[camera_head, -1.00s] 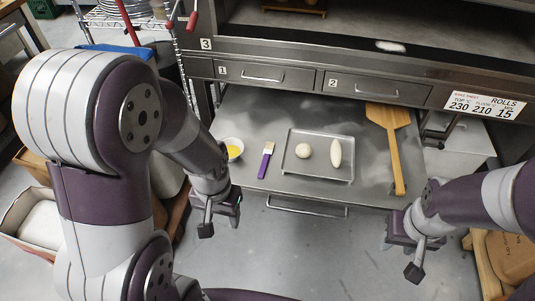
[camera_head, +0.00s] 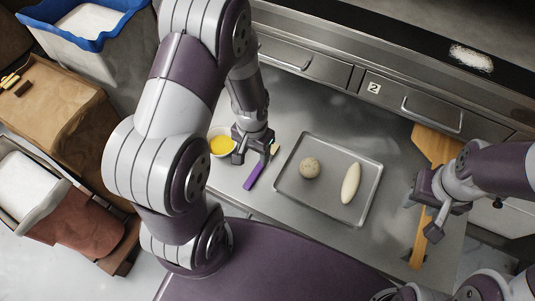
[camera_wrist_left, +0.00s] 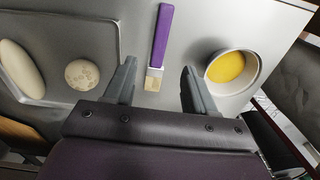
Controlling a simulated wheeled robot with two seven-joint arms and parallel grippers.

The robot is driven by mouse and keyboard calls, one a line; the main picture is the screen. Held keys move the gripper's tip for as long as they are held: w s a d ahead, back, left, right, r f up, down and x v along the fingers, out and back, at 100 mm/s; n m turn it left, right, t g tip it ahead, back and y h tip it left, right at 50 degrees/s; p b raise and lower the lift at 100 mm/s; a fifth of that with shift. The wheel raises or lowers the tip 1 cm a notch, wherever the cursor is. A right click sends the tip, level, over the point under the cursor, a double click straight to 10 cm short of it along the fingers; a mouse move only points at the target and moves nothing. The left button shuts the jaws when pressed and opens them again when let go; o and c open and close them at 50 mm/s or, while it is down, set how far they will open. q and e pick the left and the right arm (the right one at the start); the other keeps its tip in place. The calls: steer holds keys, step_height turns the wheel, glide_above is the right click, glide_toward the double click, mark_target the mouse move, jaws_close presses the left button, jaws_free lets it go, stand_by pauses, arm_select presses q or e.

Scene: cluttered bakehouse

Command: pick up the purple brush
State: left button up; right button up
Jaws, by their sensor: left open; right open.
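The purple brush (camera_head: 255,173) lies on the steel counter between the yellow bowl and the tray. In the left wrist view the purple brush (camera_wrist_left: 162,38) shows its purple handle pointing away and its pale bristles towards me. My left gripper (camera_head: 256,157) is open and empty, above the bristle end and partly covering it in the head view. In the left wrist view the bristles sit between the two fingers of my left gripper (camera_wrist_left: 158,88). My right gripper (camera_head: 421,220) is open and empty at the right, over the wooden peel.
A bowl of yellow liquid (camera_head: 221,143) stands close to the left of my left gripper. A metal tray (camera_head: 329,212) holds a round dough ball (camera_head: 309,168) and a long dough piece (camera_head: 350,183). A wooden peel (camera_head: 436,143) lies at the right. Drawers (camera_head: 302,59) line the back.

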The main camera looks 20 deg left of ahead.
mark_target(256, 172)
arm_select(q)
steer(key=f, duration=0.3)
steer(key=f+b, duration=0.1)
steer(key=f, duration=0.3)
steer(key=f+b, duration=0.1)
steer(key=f, duration=0.3)
steer(key=shift+w, duration=0.25)
steer(key=shift+r, duration=0.1)
steer(key=c, duration=1)
